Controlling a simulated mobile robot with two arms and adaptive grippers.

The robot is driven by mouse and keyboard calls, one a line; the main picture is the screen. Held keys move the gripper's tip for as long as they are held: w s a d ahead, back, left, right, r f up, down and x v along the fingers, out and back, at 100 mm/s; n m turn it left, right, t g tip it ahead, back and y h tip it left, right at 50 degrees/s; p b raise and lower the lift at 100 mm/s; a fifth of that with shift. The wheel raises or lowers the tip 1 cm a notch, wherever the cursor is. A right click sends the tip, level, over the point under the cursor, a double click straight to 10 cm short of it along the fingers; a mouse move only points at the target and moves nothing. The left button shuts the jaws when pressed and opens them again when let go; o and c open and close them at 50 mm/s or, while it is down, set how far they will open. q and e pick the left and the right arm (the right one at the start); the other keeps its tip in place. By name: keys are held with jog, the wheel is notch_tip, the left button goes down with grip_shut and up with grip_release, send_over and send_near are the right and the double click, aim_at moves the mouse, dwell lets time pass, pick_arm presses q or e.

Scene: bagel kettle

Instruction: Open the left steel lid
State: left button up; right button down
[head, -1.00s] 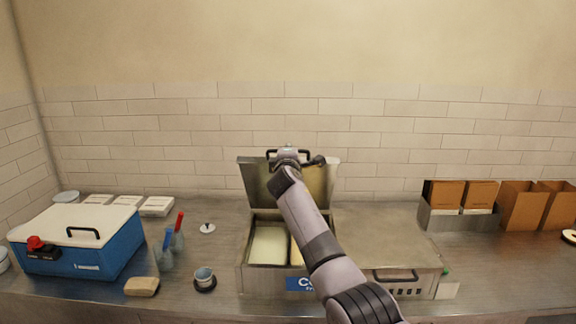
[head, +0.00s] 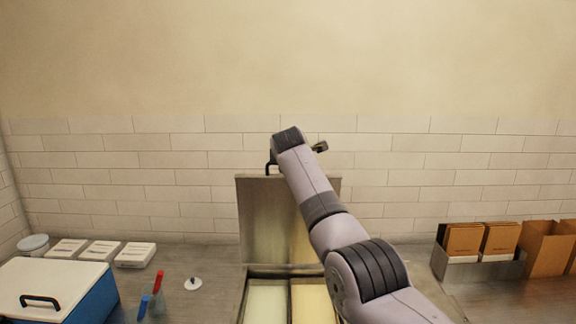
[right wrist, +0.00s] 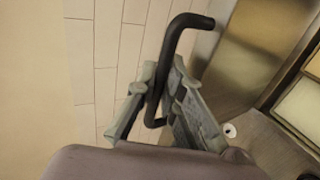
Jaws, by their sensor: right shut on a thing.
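The left steel lid (head: 256,220) stands raised, close to upright, at the back of its steel bin in the head view. Its black bar handle (head: 271,164) is at the top edge. My right arm reaches across in front of the lid, and its gripper is mostly hidden there. In the right wrist view my right gripper (right wrist: 163,95) is shut on the black handle (right wrist: 172,50), with the steel lid (right wrist: 228,60) beside it. Below the lid the open bin shows a pale compartment (head: 266,303) and a yellowish one (head: 311,303). My left gripper is out of view.
A blue cooler with a white lid (head: 62,285) stands at left, near several white boxes (head: 100,250). Red and blue bottles (head: 157,282) and a small white knobbed disc (head: 193,283) are left of the bin. Brown cartons (head: 480,240) stand at right. A tiled wall (head: 400,170) is behind.

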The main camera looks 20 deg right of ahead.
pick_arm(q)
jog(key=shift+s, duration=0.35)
pick_arm(e)
jog(key=shift+s+f, duration=0.15)
jog(key=c, duration=1.8)
grip_release()
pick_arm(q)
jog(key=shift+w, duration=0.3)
pick_arm(e)
jog(key=shift+o, duration=0.6)
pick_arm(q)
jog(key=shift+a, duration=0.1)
pick_arm(e)
jog(key=shift+s+r, duration=0.1)
jog(key=shift+r, duration=0.1)
jog(key=v, duration=1.1)
jog(key=shift+s+r, duration=0.25)
